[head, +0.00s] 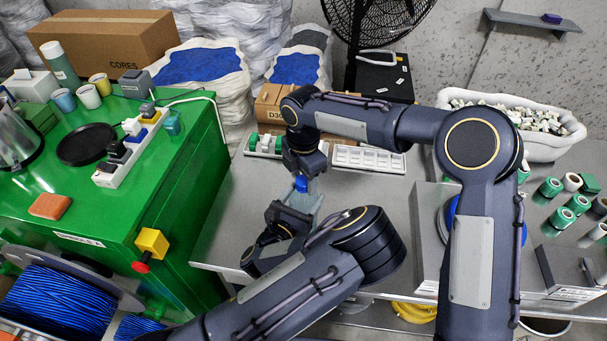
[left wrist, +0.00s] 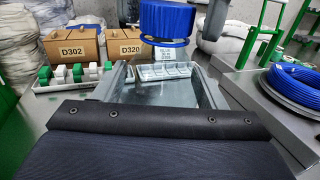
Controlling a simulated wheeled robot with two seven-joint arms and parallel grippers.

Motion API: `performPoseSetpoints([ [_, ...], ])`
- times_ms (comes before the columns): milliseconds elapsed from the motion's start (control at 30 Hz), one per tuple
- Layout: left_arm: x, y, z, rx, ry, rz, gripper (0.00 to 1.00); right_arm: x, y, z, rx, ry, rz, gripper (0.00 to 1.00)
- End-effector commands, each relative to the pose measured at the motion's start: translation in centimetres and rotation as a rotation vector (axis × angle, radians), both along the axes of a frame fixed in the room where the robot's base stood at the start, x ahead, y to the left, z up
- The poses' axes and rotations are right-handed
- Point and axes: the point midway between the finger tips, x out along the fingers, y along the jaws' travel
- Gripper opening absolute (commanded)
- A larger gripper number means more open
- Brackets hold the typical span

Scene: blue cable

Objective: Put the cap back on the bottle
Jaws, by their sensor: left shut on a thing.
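A blue cap (head: 301,184) shows directly below my right gripper (head: 302,172), whose fingers hang down from above. Whether those fingers grip the cap is too small to tell. My left gripper (head: 288,218) is below it, shut on a clear greyish bottle (head: 307,203). In the left wrist view the ribbed blue cap (left wrist: 165,22) is large at the top, cut off by the frame edge, above the see-through bottle (left wrist: 150,92). The cap is in line with the bottle's top. I cannot tell whether it touches the neck.
Behind the grippers, a white compartment tray (head: 368,160) and a rack with green and white pieces (head: 263,146) lie on the grey table (head: 222,225). A green cabinet (head: 165,205) stands left. Green and white rolls (head: 562,217) stand at right.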

Motion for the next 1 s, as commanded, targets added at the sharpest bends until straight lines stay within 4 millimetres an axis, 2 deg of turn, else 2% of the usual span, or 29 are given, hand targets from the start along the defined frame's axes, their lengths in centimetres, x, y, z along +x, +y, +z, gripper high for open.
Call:
performPoseSetpoints([
  [33, 0.01, 0.00, 0.05, 0.000, -0.001, 0.000, 0.01, -0.01, 0.01, 0.01, 0.000, 0.000, 0.000, 0.47],
  [333, 0.01, -0.01, 0.05, -0.001, -0.002, 0.000, 0.01, 0.00, 0.01, 0.03, 0.000, 0.000, 0.000, 0.08],
  [467, 0.01, -0.01, 0.05, -0.001, -0.002, 0.000, 0.01, 0.00, 0.01, 0.04, -0.001, -0.001, -0.037, 0.07],
  [533, 0.01, -0.01, 0.05, 0.000, -0.001, 0.000, 0.01, -0.04, 0.07, 0.06, -0.001, -0.002, -0.128, 0.07],
  [667, 0.01, -0.01, 0.06, -0.001, -0.002, -0.001, 0.01, -0.02, 0.07, 0.06, -0.001, -0.004, -0.446, 0.07],
  [1000, 0.01, -0.04, 0.05, -0.001, -0.002, -0.001, 0.01, -0.02, 0.10, -0.01, 0.005, -0.006, -1.430, 0.07],
])
